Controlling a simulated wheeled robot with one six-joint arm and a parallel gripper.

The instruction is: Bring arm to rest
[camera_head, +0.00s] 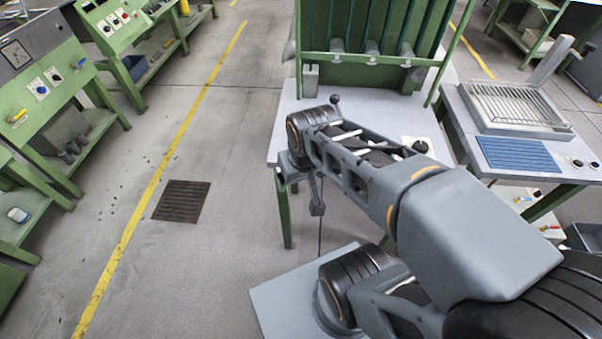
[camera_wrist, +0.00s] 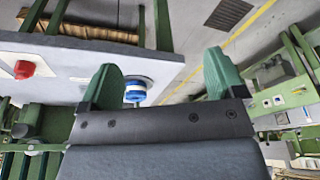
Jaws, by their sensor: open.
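My arm (camera_head: 370,185) reaches from the lower right of the head view toward the green-framed table (camera_head: 285,125), with its elbow end over the table's left front edge. My gripper (camera_wrist: 160,66) shows in the wrist view with its two green fingers spread wide apart. Nothing is held between the fingers. A blue and white round object (camera_wrist: 137,91) shows past the left finger, by the edge of a grey tabletop (camera_wrist: 90,70); I cannot tell its distance. In the head view the gripper is not clearly visible.
A right-hand table holds a wire rack tray (camera_head: 515,108) and a blue ribbed mat (camera_head: 517,154). Green control benches (camera_head: 55,90) line the left. The floor between, with a yellow line (camera_head: 160,170) and a drain grate (camera_head: 181,201), is clear. A red knob (camera_wrist: 24,69) shows in the wrist view.

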